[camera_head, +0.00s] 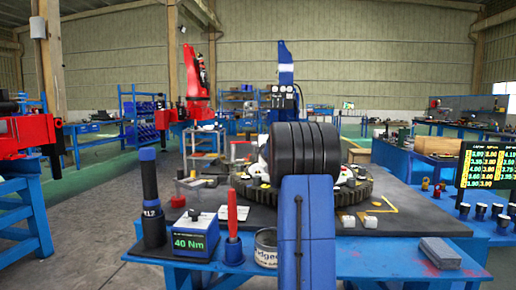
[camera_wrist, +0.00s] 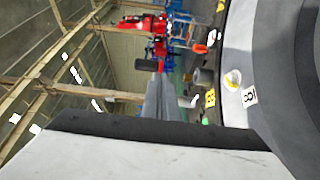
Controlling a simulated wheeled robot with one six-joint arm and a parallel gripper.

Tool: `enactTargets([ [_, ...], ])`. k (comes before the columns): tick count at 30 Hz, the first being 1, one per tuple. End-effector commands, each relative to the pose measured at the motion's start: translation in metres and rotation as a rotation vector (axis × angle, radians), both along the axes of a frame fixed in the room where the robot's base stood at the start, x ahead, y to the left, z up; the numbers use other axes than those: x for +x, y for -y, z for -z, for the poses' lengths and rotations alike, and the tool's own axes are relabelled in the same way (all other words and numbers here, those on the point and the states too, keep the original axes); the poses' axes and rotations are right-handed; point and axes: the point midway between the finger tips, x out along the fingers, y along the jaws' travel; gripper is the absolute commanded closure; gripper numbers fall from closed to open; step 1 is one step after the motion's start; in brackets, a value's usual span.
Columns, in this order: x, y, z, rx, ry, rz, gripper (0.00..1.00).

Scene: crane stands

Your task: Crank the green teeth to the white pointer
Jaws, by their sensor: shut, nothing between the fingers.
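A dark toothed ring (camera_head: 378,190) lies flat on the dark bench top, and its middle is hidden behind my black and blue arm. Small white and yellow pieces sit on and around the ring. I cannot make out green teeth, the white pointer or a crank handle for certain. In the wrist view the picture is turned on its side. My gripper (camera_wrist: 168,98) shows there as grey fingers close together, shut and empty. Pale curved surfaces fill the right of that view, with a white numbered tag (camera_wrist: 249,97) and a yellow tag (camera_wrist: 210,98). My gripper is hidden in the head view.
On the bench's left stand a blue-capped black tool (camera_head: 150,195), a blue "40 Nm" box (camera_head: 190,236), a red-handled tool (camera_head: 232,215) and a tin (camera_head: 266,249). A grey block (camera_head: 440,253) lies front right. A lit number board (camera_head: 484,166) stands at right.

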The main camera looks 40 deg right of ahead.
Motion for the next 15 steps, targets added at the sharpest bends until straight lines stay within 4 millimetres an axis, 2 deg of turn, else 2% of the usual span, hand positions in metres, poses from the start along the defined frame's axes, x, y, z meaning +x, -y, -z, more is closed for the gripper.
enactTargets([
  [6,0.032,0.014,0.001,-0.001,0.000,-0.001,1.00],
  [15,0.053,0.024,0.000,0.000,0.001,-0.001,1.00],
])
